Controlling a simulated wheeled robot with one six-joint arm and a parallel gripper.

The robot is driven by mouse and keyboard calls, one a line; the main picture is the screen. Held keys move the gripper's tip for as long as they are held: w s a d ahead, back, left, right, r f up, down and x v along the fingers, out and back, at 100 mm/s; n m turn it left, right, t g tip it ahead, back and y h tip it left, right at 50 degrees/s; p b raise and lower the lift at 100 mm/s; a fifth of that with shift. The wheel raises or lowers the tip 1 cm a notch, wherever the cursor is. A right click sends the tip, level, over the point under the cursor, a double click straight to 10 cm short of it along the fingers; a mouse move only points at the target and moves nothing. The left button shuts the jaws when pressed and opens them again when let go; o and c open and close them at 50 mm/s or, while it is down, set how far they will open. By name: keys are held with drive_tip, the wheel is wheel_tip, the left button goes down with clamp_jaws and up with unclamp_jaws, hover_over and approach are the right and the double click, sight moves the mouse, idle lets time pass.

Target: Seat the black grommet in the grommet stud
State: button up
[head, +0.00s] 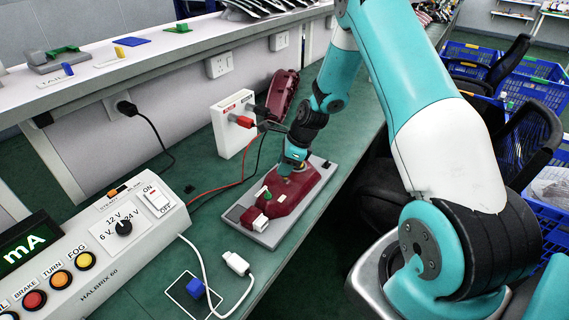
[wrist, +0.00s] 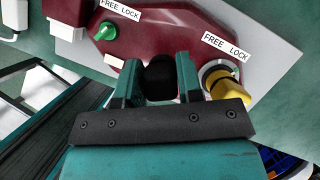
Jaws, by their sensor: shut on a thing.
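The black grommet (wrist: 160,80) shows as a dark round shape between my gripper's teal fingers in the wrist view. My gripper (wrist: 159,68) is shut on it, over the middle of the maroon lamp housing (wrist: 190,20). In the head view my gripper (head: 289,166) points down at the far part of the same housing (head: 293,196); the grommet is hidden there. I cannot make out the grommet stud, and I cannot tell whether the grommet touches the housing.
A green knob (wrist: 105,32) and a yellow knob (wrist: 222,88), both beside FREE LOCK labels, sit on the housing. It rests on a grey plate (head: 238,212). A white socket box (head: 231,120) and a control box (head: 100,243) stand nearby. A white cable (head: 236,264) lies in front.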

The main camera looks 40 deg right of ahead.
drive_tip(key=shift+f, duration=0.1)
drive_tip(key=shift+f+b, duration=0.8)
drive_tip(key=shift+f, duration=0.6)
drive_tip(key=o, duration=1)
drive_tip(key=b+v, duration=0.1)
drive_tip(key=v, duration=1.6)
drive_tip(key=shift+s+d+r, duration=0.1)
drive_tip(key=shift+d+r, duration=0.05)
